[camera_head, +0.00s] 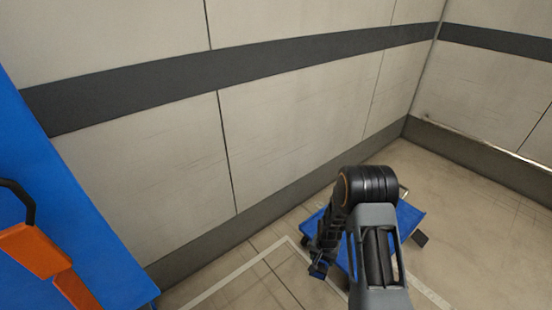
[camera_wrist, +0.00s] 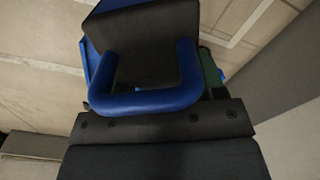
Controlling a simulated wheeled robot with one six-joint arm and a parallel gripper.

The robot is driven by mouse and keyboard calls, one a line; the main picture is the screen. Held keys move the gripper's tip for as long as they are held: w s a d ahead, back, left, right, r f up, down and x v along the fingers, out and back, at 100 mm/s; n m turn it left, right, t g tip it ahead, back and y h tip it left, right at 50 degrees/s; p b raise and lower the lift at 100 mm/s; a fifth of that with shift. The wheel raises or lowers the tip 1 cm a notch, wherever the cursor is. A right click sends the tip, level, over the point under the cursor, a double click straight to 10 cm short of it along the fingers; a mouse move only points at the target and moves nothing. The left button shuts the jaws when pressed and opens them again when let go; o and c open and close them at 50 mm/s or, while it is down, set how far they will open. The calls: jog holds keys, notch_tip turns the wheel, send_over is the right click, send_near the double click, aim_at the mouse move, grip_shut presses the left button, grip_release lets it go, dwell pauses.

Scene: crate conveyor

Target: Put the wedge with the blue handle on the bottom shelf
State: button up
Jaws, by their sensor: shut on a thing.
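In the wrist view, the wedge (camera_wrist: 150,50) is a dark block with a thick blue handle (camera_wrist: 150,104) looped across its near side. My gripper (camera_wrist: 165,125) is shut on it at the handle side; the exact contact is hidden. In the head view, my arm reaches forward and down, and my gripper (camera_head: 320,266) is small and dark at its lower end. The wedge cannot be made out there. No shelf can be clearly identified in either view.
A low blue wheeled platform (camera_head: 408,222) stands on the floor behind my arm, partly hidden by it. A tall blue panel (camera_head: 75,215) with an orange part (camera_head: 35,250) and black handle is at the left. A panelled wall (camera_head: 290,130) closes the back. Open floor (camera_head: 480,230) lies right.

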notch_tip(320, 180, up, 44)
jog(key=s+n+p, duration=0.1)
jog(key=n+p, duration=0.3)
jog(key=p, duration=3.1)
jog(key=shift+a+r+n, duration=0.2)
jog(key=shift+a+n, duration=0.1)
jog(key=shift+a, duration=0.05)
